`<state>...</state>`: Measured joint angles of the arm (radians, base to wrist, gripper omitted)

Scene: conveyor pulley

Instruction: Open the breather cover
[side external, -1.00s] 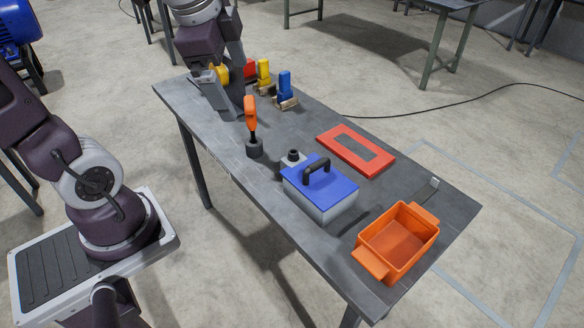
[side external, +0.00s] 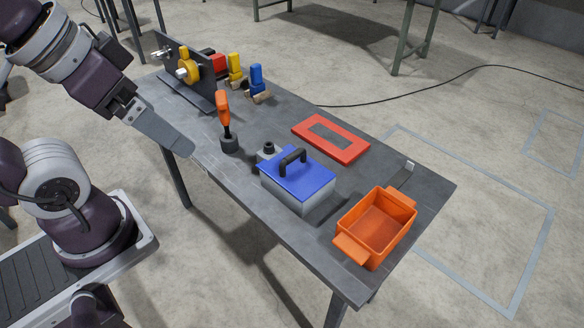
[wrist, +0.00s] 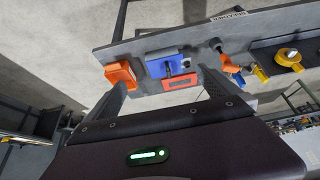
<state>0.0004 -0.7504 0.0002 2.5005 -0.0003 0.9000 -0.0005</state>
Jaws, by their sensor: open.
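A yellow handle (side external: 188,69) sits on the face of a dark upright panel (side external: 207,62) at the table's far left end; in the wrist view the yellow handle (wrist: 289,57) is at the right. A grey box with a shut blue lid (side external: 312,180) and black handle stands mid-table; its blue lid (wrist: 158,63) also shows in the wrist view. My gripper (wrist: 162,80) is open and empty. In the side view it hangs off the table's near left edge, apart from everything.
A small grey block with a black cap (side external: 268,148) is beside the box.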

